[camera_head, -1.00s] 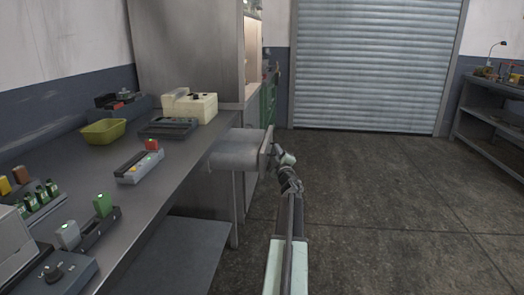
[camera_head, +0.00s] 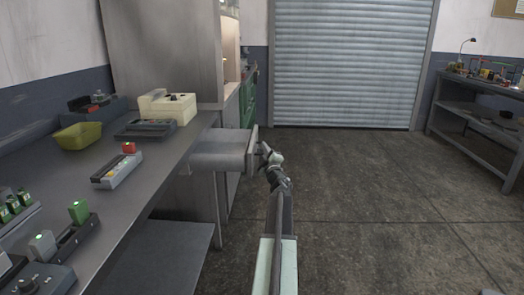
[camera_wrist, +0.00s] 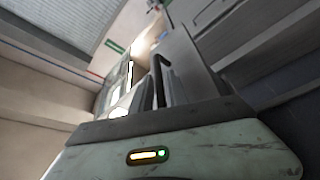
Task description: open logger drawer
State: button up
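The logger drawer (camera_head: 222,150) is a grey box sticking out from the far end of the workbench, so it stands open. Its flat front panel (camera_head: 251,152) faces right in the head view. My gripper (camera_head: 266,154) is at the outer side of that panel, seemingly touching it. In the wrist view my gripper (camera_wrist: 158,84) shows two dark fingers close together beside a grey surface.
The workbench (camera_head: 150,185) runs along the left, with a yellow-green bin (camera_head: 78,137), a cream device (camera_head: 168,107) and a grey device with a red block (camera_head: 117,168) on it. Open floor (camera_head: 370,200) lies to the right. A shelf table (camera_head: 475,118) stands at the far right.

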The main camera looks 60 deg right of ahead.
jog(key=b+v, duration=0.1)
jog(key=v, duration=0.6)
jog(key=shift+s+a+b, duration=0.25)
jog(key=shift+s+b, duration=0.05)
jog(key=shift+s+f, duration=0.1)
jog(key=shift+f, duration=0.05)
